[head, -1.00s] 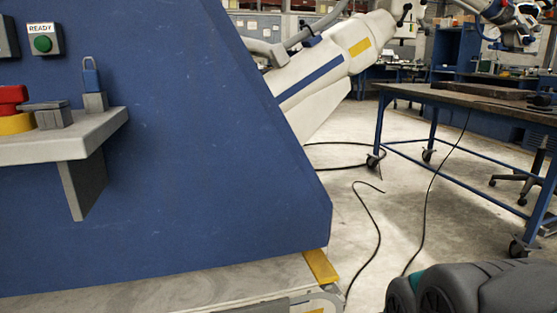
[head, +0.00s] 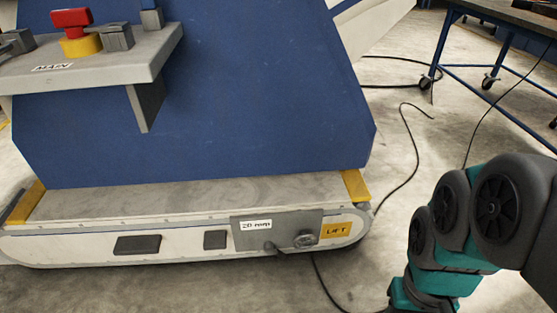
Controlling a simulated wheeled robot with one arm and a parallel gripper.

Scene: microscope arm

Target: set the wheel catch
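A large blue housing (head: 230,90) stands on a low white base (head: 180,243) with yellow corner strips. On the base's front a grey plate carries a small white label (head: 255,225), a dark lever-like handle (head: 272,248), a round knob-like fitting (head: 306,240) and a yellow label reading LIFT (head: 336,231). I cannot tell which of these, if any, is the wheel catch. No wheels of the base show clearly. My arm's dark and teal links show at the lower right, apart from the base. My gripper is not in view.
A grey shelf (head: 90,70) labelled MAIN juts out at upper left, with a red switch (head: 71,17) on a yellow collar. Black cables (head: 415,150) lie on the floor at right. A blue wheeled table (head: 440,40) stands at upper right. The floor in front is mostly clear.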

